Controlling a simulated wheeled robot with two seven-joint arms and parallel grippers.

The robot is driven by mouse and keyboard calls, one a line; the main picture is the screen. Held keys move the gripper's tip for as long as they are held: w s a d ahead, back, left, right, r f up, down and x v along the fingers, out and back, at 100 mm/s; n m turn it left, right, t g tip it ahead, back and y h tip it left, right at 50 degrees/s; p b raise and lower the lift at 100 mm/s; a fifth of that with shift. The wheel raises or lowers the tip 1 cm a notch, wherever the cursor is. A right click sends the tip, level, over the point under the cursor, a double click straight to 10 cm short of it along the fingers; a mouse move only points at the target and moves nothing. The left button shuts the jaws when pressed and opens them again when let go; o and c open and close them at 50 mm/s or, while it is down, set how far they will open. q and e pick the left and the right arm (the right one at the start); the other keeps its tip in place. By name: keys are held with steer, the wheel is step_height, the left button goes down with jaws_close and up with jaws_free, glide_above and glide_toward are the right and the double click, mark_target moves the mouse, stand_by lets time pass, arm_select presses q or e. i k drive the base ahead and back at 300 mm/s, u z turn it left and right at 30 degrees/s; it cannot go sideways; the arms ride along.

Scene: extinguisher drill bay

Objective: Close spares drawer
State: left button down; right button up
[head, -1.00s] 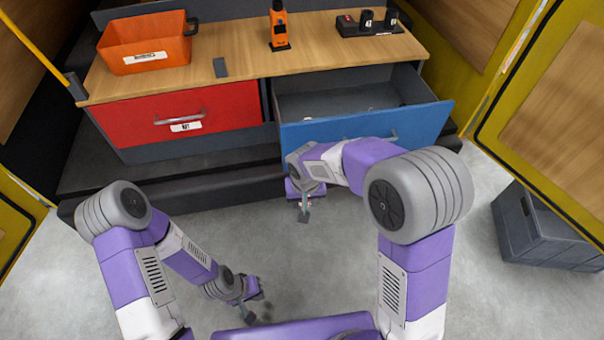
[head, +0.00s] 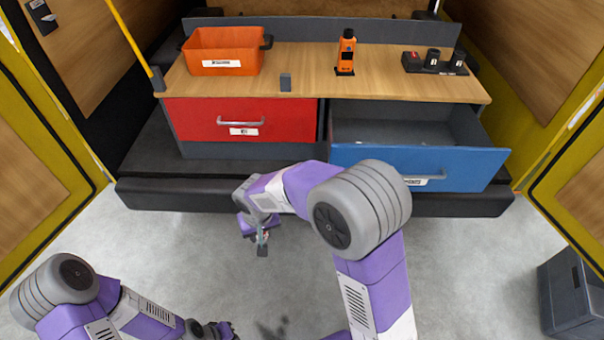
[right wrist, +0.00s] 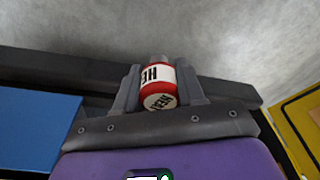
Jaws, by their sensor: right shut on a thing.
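The blue drawer (head: 465,170), the only open one, is pulled well out of the right side of the bench; its inside looks mostly empty. Its handle (head: 425,178) and white label are partly hidden by my right arm, and the label is not readable. The red drawer (head: 290,120) on the left is shut. My right gripper (head: 262,245) is in front of the bench, left of the blue drawer and apart from it. It is shut on a small red and white cylinder (right wrist: 158,87). My left gripper (head: 222,331) is at the bottom edge, its jaws cut off.
On the wooden top (head: 385,88) stand an orange bin (head: 220,62), an orange device (head: 346,52) and a black holder (head: 435,66) with two dark cylinders. A dark grey crate (head: 575,290) is on the floor at the right. The floor before the bench is clear.

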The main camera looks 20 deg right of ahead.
mark_target(393, 132)
steer(key=u, duration=0.15)
steer(key=i, duration=0.9)
steer(key=z, duration=1.25)
